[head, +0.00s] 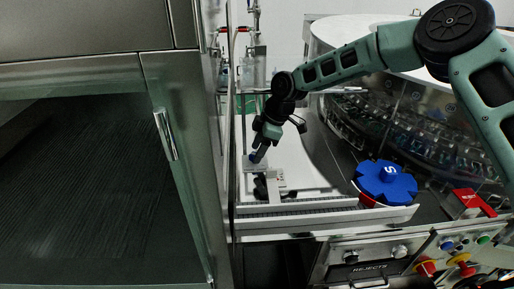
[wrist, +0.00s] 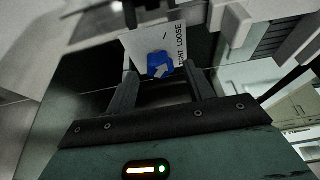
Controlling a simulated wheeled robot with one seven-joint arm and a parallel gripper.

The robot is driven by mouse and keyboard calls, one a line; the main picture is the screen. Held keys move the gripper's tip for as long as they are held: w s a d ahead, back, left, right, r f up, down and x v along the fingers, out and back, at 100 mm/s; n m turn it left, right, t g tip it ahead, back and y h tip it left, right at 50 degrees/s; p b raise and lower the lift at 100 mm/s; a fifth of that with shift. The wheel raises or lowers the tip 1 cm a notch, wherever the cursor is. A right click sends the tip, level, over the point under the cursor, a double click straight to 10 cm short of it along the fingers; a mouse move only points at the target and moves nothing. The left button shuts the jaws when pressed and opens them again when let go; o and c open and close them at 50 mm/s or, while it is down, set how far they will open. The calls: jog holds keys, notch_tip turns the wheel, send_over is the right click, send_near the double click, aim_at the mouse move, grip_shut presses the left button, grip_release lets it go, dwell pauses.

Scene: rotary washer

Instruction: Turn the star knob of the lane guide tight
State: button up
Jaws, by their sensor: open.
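My gripper (wrist: 163,77) is open, with one finger to the left of the knob and one to the right, and gaps show on both sides. In the head view my gripper (head: 259,155) reaches down over the lane guide (head: 275,181), and the knob is mostly hidden there.
A large blue star wheel (head: 387,182) marked "S" lies to the right of the lane guide. A conveyor rail (head: 300,209) runs in front. A red block (head: 467,199) and a control panel (head: 400,250) are at the right. A steel cabinet (head: 170,120) stands close on the left.

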jog(key=shift+a+f, duration=0.25)
jog(key=shift+f, duration=0.3)
jog(key=c, duration=1)
